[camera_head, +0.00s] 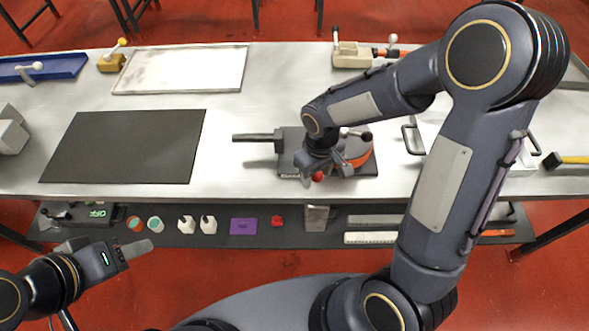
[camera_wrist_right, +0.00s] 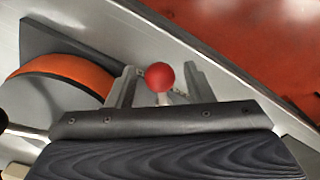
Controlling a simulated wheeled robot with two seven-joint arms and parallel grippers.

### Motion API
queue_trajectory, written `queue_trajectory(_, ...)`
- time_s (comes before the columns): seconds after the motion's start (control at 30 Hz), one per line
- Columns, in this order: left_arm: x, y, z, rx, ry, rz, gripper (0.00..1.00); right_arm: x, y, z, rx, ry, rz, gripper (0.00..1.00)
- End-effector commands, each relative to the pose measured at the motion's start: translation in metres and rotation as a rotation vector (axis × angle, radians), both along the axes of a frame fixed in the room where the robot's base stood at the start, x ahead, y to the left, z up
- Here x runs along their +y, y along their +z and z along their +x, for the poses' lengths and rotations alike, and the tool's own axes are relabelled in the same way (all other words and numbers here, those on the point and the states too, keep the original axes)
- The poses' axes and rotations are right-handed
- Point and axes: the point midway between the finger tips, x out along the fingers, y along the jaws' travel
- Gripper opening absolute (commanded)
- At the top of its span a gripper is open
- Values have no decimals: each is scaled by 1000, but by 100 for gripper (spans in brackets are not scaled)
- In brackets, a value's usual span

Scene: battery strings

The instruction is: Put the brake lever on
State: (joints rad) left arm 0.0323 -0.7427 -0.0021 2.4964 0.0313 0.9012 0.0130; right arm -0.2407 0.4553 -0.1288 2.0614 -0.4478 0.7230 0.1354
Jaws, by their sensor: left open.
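The brake lever shows as a red ball knob (camera_head: 317,176) at the front of a grey winch-like device (camera_head: 365,187) with an orange-rimmed wheel (camera_head: 359,159). In the right wrist view the red knob (camera_wrist_right: 160,77) stands between my right gripper's two fingers (camera_wrist_right: 162,88), with a gap on each side. My right gripper (camera_head: 325,172) is open around the knob in that view; the lever's shaft is mostly hidden. My left gripper (camera_head: 130,249) is open and empty, in front of the table at the lower left.
A dark handle (camera_head: 257,137) juts left from the device. A black mat (camera_head: 125,147) and a white tray (camera_head: 182,70) lie left of it. A shelf below (camera_head: 350,222) holds bottles and small items.

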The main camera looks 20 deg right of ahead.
Motion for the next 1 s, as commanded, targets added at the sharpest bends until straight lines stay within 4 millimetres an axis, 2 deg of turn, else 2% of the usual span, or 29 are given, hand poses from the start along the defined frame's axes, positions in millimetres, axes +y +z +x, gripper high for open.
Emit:
queue_trajectory(0.27,0,4,0,0,0,0,48,0,5,0,0,0,0,47)
queue_trajectory(0.8,0,54,0,0,0,0,48,0,68,0,-1,-1,0,47)
queue_trajectory(1.0,0,54,0,0,0,0,48,0,70,0,0,0,0,47)
